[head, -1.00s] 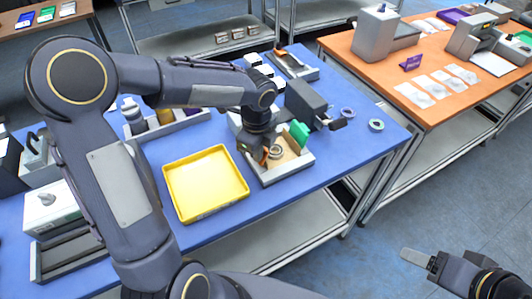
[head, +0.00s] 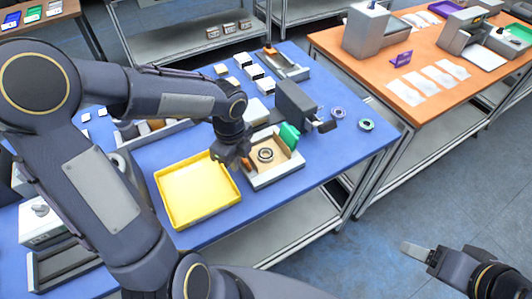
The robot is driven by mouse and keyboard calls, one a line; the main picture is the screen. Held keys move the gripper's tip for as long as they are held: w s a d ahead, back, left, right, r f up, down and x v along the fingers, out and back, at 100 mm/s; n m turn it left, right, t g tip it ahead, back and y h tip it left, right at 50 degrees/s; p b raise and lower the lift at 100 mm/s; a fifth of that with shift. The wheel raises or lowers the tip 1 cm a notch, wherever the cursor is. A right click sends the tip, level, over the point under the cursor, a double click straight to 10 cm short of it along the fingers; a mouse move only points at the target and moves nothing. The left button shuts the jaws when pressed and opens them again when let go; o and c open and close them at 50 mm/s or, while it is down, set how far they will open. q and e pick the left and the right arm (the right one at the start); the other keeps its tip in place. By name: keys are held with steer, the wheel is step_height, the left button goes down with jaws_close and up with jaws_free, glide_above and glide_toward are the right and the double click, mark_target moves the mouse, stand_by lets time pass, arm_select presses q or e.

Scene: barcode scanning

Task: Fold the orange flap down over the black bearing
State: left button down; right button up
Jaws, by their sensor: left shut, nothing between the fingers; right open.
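The black bearing (head: 265,155) is a dark ring lying flat on the tan floor of a shallow grey-white tray (head: 279,178) on the blue table. Its top is uncovered in the head view. A small orange-brown patch (head: 246,162) shows at the tray's left side, beside my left gripper; it may be the orange flap, but it is too small and partly hidden to tell. My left gripper (head: 236,162) is shut and empty, just left of the bearing, over the gap between the tray and the yellow tray. My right gripper (head: 418,250) is open and empty, away from the table at the lower right.
A yellow tray (head: 197,215) stands just left of the bearing's tray. A green block (head: 289,135) stands at its back right, with a dark grey device (head: 296,103) behind. The blue table's (head: 330,158) right front is clear.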

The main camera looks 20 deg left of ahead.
arm_select(q)
step_height(320, 180, up, 8)
steer(key=p, duration=0.5)
steer(key=shift+r, duration=0.1)
stand_by(0.4)
steer(key=s+d+r+n+t+h+b, duration=0.1)
steer(key=s+n+t+h+b, duration=0.1)
steer(key=s+n, duration=0.5)
steer(key=s+d+r+n+t+h+b, duration=0.1)
steer(key=s+n, duration=0.6)
steer(key=n, duration=0.7)
steer(key=t+b, duration=0.1)
steer(key=t, duration=0.1)
steer(key=shift+s+r+n+t+h, duration=0.25)
steer(key=shift+r+n+t+h, duration=0.05)
steer(key=shift+n+h, duration=0.1)
